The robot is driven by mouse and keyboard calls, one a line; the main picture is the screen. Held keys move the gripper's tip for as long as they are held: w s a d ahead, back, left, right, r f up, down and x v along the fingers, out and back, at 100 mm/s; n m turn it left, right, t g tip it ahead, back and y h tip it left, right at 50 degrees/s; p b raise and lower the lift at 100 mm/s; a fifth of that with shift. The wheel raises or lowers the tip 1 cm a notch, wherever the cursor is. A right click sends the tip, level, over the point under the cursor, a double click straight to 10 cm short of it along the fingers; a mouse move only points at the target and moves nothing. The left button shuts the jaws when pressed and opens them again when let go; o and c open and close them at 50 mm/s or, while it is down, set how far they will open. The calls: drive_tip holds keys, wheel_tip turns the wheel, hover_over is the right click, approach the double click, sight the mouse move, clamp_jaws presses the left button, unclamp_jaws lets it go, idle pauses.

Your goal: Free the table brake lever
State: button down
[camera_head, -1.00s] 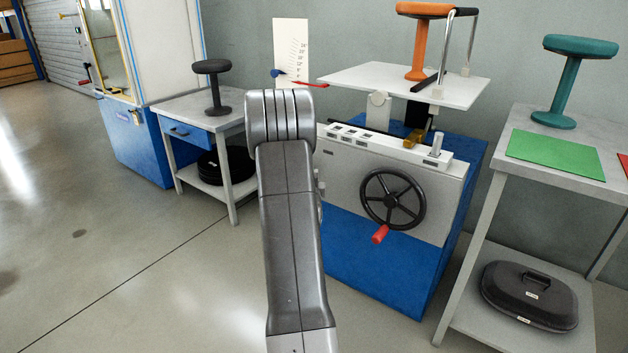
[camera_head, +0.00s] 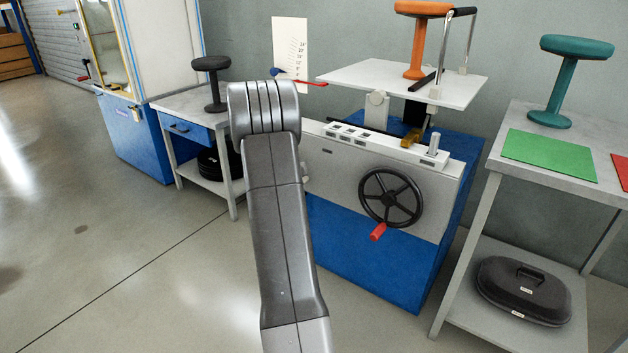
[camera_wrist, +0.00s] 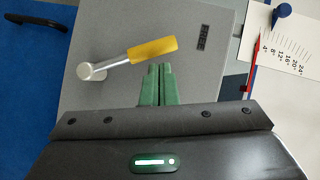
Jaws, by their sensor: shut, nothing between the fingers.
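The brake lever (camera_wrist: 128,57) shows in the wrist view, with a yellow grip (camera_wrist: 152,49), a silver shaft and a round hub (camera_wrist: 90,72) at its left end. It lies on a grey panel and slants slightly up to the right. My gripper (camera_wrist: 155,68) has green fingers that are shut together and empty. Their tips appear just below the yellow grip; I cannot tell whether they touch it. In the head view the gripper and lever are hidden behind my arm. The tilting white table (camera_head: 410,82) stands on the blue and grey machine (camera_head: 375,265).
An orange stool (camera_head: 417,45) stands on the white table. A black handwheel (camera_head: 391,197) with a red knob is on the machine's front. A scale card (camera_head: 290,50) with a red pointer stands behind. Side tables flank the machine; the right one holds a teal stool (camera_head: 558,80).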

drive_tip(key=shift+w+a, duration=0.25)
drive_tip(key=shift+a, duration=0.05)
idle(0.5)
